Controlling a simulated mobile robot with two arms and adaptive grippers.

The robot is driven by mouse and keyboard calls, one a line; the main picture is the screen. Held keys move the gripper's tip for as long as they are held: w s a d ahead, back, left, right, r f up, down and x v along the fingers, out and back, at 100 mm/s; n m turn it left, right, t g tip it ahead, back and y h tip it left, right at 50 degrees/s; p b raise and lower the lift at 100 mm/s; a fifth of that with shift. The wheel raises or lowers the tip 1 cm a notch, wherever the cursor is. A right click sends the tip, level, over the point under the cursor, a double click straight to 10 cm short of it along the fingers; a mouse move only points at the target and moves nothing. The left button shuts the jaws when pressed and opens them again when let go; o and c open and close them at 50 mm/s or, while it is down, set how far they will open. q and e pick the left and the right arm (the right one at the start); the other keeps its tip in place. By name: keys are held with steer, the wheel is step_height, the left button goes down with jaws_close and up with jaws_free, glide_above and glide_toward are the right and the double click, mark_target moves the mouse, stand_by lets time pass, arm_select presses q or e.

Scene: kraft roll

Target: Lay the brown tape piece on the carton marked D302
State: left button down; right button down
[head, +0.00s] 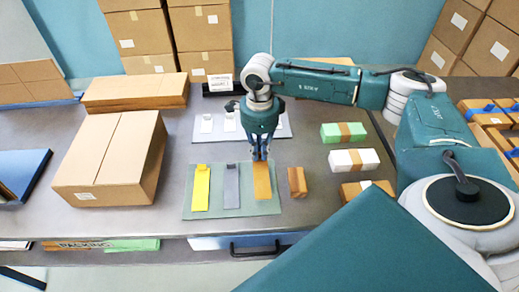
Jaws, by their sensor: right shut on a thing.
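The brown tape piece (262,184) lies on a grey-green mat (232,212), at the right of a yellow strip (201,188) and a grey strip (232,188). My right gripper (260,156) points down at the far end of the brown piece and is shut on it. The piece still appears flat over the mat; I cannot tell if it is lifted. A large closed carton (115,150) stands on the table at the left, with a small white label on its front. The label is too small to read, so I cannot confirm D302. My left gripper is out of view.
A small brown block (297,182) stands just right of the mat. Green (343,132) and white (352,160) banded packs lie further right. A light mat (240,127) with white pieces is behind. Flat cartons (135,90) lie at the back left. Bare table separates carton and mat.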

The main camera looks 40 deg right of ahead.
mark_target(260, 159)
steer(key=shift+f, duration=2.1)
steer(key=shift+s+f, duration=0.1)
steer(key=shift+f, duration=0.05)
steer(key=c, duration=1.8)
jaws_free()
